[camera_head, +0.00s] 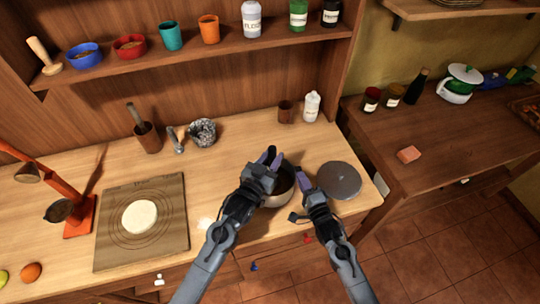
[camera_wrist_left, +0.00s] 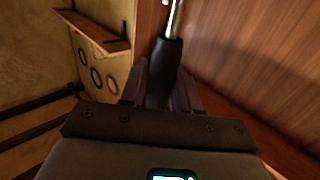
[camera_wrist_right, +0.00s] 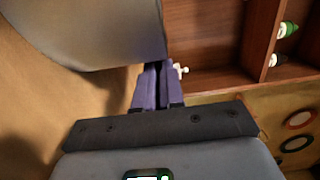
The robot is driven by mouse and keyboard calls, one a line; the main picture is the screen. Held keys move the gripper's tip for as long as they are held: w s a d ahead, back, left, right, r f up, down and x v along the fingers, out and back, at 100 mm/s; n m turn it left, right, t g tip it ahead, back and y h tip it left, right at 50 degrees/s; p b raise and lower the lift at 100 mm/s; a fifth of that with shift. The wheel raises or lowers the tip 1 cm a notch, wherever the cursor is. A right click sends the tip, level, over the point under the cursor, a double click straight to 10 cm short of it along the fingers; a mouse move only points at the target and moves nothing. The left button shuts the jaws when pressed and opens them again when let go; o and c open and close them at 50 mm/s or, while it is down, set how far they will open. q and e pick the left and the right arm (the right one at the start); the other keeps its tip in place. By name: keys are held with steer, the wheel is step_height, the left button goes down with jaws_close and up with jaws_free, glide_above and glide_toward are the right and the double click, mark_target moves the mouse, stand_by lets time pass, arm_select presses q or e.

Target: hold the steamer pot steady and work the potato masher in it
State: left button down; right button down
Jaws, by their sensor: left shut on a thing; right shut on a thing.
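The steamer pot (camera_head: 280,201) stands on the front of the wooden counter, partly hidden behind my left gripper. Its pale curved wall fills the upper left of the right wrist view (camera_wrist_right: 105,45). My left gripper (camera_head: 269,158) is above the pot, shut on the black handle of the potato masher (camera_wrist_left: 165,65). The masher's metal shaft shows at the top of the left wrist view; its head is hidden. My right gripper (camera_head: 303,180) is at the pot's right side. Its fingers (camera_wrist_right: 152,88) are closed at the pot's edge; the gripped part is hidden.
A round grey disc (camera_head: 339,181) lies just right of my right gripper. A board (camera_head: 119,245) with flat dough (camera_head: 139,217) lies left. A mortar (camera_head: 202,132), brown cup (camera_head: 285,111) and white bottle (camera_head: 312,107) stand behind. A shelf (camera_head: 200,56) runs above the counter.

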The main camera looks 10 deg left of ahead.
stand_by(0.5)
arm_select(q)
steer(key=shift+f, duration=0.9)
steer(key=shift+r, duration=1)
steer(key=shift+f, duration=0.2)
steer(key=shift+f, duration=0.95)
steer(key=shift+r, duration=1.05)
